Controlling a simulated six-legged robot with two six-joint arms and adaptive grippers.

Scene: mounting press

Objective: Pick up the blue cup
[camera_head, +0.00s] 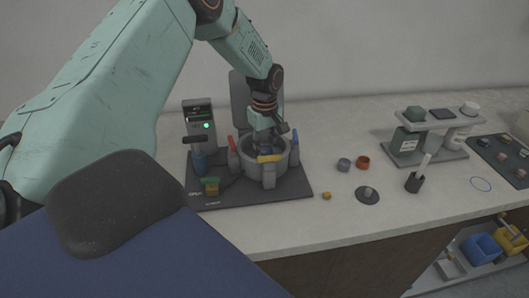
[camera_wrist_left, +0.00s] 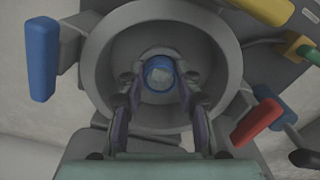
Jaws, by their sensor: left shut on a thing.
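My left gripper (camera_head: 265,138) reaches down into the round grey chamber of the mounting press (camera_head: 280,163). In the left wrist view its two fingers are shut on a small blue cup (camera_wrist_left: 160,66), one on each side. The cup has a blue rim and something pale grey inside it, and is near the middle of the chamber (camera_wrist_left: 101,48). I cannot tell whether it touches the chamber floor. In the head view the cup is hidden by the chamber wall and the gripper. My right gripper is not in view.
Red, yellow and blue handles ring the chamber. A blue-grey cup (camera_head: 344,164) and an orange-red cup (camera_head: 362,162) stand on the counter to the right. A dark disc (camera_head: 367,199) lies in front of them. A grey stand (camera_head: 408,154) is farther right. The counter between is mostly clear.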

